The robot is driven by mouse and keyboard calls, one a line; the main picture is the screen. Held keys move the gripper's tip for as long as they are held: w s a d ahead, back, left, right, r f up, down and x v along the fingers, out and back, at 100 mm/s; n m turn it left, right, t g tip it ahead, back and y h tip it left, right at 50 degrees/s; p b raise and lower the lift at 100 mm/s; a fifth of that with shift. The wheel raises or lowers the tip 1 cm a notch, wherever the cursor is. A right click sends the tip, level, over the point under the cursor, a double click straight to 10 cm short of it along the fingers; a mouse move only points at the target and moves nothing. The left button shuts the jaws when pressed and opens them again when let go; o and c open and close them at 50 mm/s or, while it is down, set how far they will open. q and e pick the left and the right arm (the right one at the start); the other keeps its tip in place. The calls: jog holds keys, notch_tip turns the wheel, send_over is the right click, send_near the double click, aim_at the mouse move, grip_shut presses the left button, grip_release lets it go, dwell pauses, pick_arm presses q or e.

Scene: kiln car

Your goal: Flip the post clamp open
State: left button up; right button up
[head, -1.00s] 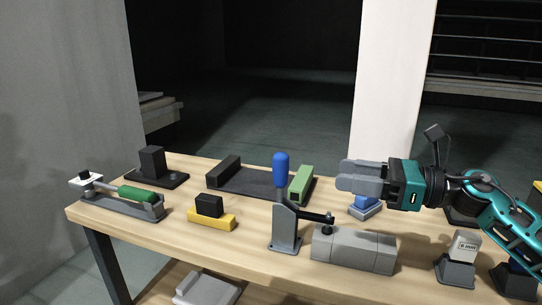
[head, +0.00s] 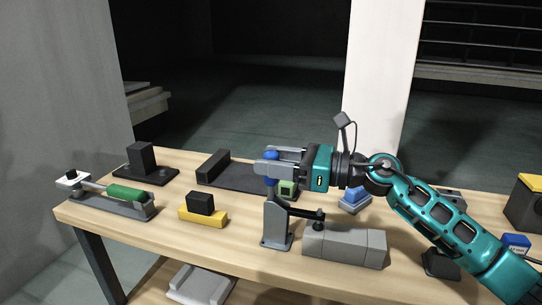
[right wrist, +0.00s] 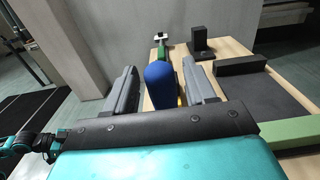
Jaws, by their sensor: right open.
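The post clamp (head: 276,224) is a grey upright post near the table's front edge. Its blue handle (head: 271,156) stands upright, and its black arm reaches right, with its tip down on a grey block (head: 345,246). My right gripper (head: 268,163) is open at the handle's height, with its fingers pointing left. In the right wrist view the blue handle (right wrist: 160,88) stands between the two open fingers, with gaps showing on both sides. The fingers hide much of the handle in the head view. My left gripper is not in view.
A clamp with a green handle (head: 126,193) lies at the table's left end. A yellow base with a black block (head: 200,204), a dark tray (head: 228,176) and a green block (head: 288,189) stand nearby. A blue-topped item (head: 354,200) sits below my right arm.

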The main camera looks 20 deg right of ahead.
jog(key=shift+w+a, duration=0.2)
jog(key=shift+a, duration=0.1)
jog(key=shift+c, duration=0.3)
grip_shut()
